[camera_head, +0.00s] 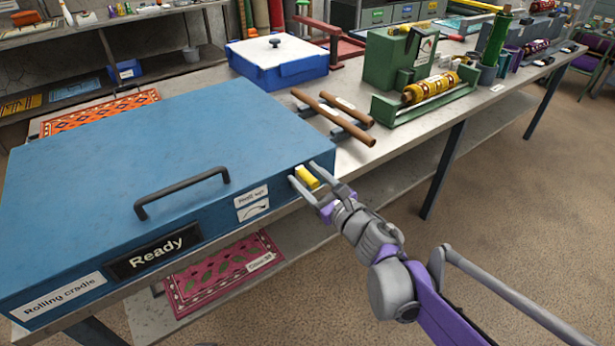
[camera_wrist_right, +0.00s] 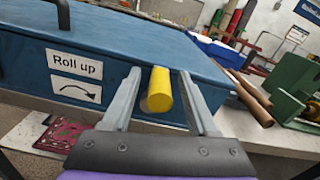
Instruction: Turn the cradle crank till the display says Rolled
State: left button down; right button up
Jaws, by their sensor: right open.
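The rolling cradle (camera_head: 110,160) is a large blue box with a black handle on its lid. Its display (camera_head: 153,252) reads "Ready". The yellow crank knob (camera_head: 307,177) sticks out near the right end of the cradle's front face. My right gripper (camera_head: 305,180) is open, with its fingers on either side of the knob. In the right wrist view the yellow knob (camera_wrist_right: 160,90) stands between the two spread fingers, with a gap to the right finger; contact with the left one is unclear. My left gripper is not in view.
A "Roll up" label with a curved arrow (camera_wrist_right: 75,75) is left of the knob. Two brown rods (camera_head: 335,117) lie right of the cradle. A green stand with a yellow roll (camera_head: 430,88) is further right. A pink rug (camera_head: 225,275) lies on the lower shelf.

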grip_shut()
jog(key=shift+w+d+m, duration=0.15)
jog(key=shift+d+m, duration=0.05)
jog(key=shift+m, duration=0.2)
dwell(0.4)
